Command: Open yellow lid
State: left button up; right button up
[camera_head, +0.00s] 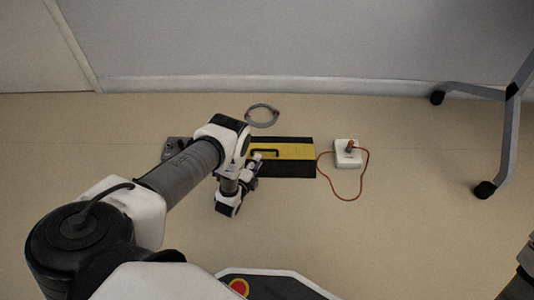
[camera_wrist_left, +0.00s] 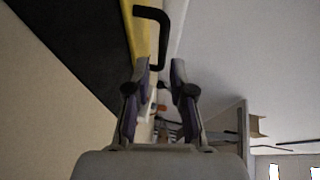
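The yellow lid (camera_head: 294,151) lies shut on a flat black case (camera_head: 285,170) on the floor, right of my left gripper in the head view. A black U-shaped handle (camera_head: 268,152) stands on the lid's left part. In the left wrist view the handle (camera_wrist_left: 158,14) shows just beyond the fingertips, with the yellow lid (camera_wrist_left: 141,40) beside it. My left gripper (camera_head: 257,158) is open and empty; its fingers (camera_wrist_left: 160,64) are spread near the handle, and I see no grip on it. My right gripper does not show.
A white box (camera_head: 347,159) with a brown-orange knob and red cable stands right of the case. A grey cable loop (camera_head: 262,115) lies behind it. A wheeled stand leg (camera_head: 475,90) is at far right.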

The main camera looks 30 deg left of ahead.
aim_at(264, 150)
pick_arm(q)
jog(key=b+x, duration=0.3)
jog(key=x, duration=0.3)
jog(key=shift+w+f+b, duration=0.1)
jog(key=shift+f+b, duration=0.05)
jog(key=shift+b, duration=0.25)
jog(key=shift+w, duration=0.45)
grip_shut()
jog(key=shift+r, duration=0.2)
